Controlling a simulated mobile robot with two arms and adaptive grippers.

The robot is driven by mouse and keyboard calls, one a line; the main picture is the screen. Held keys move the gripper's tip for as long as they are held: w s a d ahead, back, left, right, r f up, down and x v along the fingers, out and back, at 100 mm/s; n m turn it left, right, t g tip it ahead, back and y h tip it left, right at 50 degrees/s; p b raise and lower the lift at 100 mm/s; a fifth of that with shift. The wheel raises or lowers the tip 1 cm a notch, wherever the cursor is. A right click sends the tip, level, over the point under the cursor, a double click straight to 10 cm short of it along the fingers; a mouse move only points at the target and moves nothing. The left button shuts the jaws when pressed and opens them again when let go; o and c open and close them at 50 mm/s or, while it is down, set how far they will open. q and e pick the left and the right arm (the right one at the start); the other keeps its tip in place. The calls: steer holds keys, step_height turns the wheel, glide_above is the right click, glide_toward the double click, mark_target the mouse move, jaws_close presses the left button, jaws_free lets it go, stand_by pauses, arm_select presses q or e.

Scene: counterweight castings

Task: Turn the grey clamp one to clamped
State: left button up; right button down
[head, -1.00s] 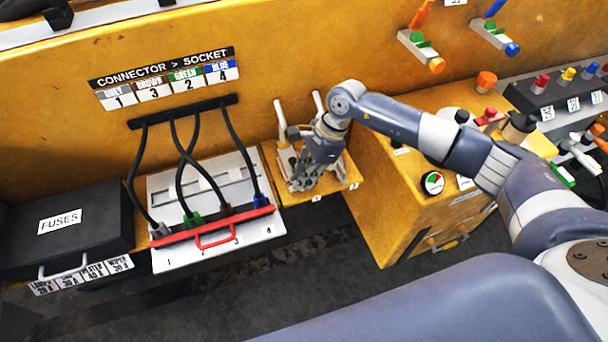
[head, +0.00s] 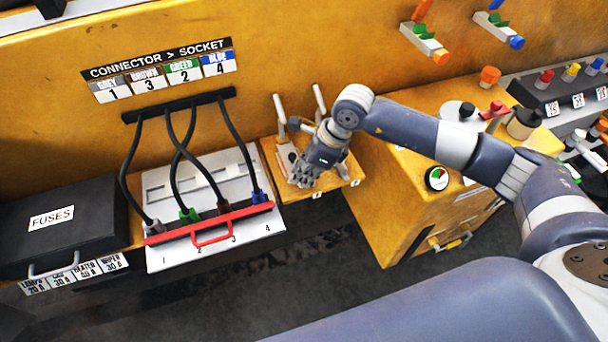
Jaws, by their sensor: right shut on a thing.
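Two grey clamps stand side by side on a small yellow shelf (head: 291,196) in the middle of the head view. The left one, which I take to be clamp one (head: 280,110), shows an upright light-grey bar and part of its pale base. The right clamp (head: 319,99) shows mostly its upright bar. My right gripper (head: 302,180) points down over the shelf at the left clamp, fingers closed. It is shut on a part of that clamp, but the hand hides the grip and most of the clamp's lever. My left gripper is not in view.
Left of the shelf is a white socket board (head: 160,262) with a red bar (head: 165,235) and black cables. A black fuse box (head: 95,222) is further left. A yellow cabinet (head: 400,215) with a gauge stands close under my right arm.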

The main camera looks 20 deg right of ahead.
steer(key=m+b, duration=0.1)
steer(key=m+t, duration=0.1)
steer(key=m, duration=0.1)
steer(key=shift+s+a+f+h+b, duration=0.1)
steer(key=shift+f+h+b, duration=0.1)
steer(key=shift+h+b, duration=0.15)
steer(key=m+t+h+b, duration=0.1)
steer(key=m+b, duration=0.2)
steer(key=shift+a, duration=0.1)
steer(key=m+h+b, duration=0.1)
steer(key=m+b, duration=0.1)
steer(key=m, duration=0.1)
steer(key=shift+a+r+m+t+h+b, duration=0.15)
steer(key=shift+m+h+b, duration=0.15)
steer(key=shift+m+b, duration=0.35)
steer(key=shift+d+r+m+t+h+b, duration=0.15)
steer(key=shift+m+h+b, duration=0.15)
steer(key=shift+m, duration=0.55)
steer(key=c, duration=1.7)
jaws_free()
steer(key=shift+f, duration=0.1)
steer(key=shift+s, duration=0.1)
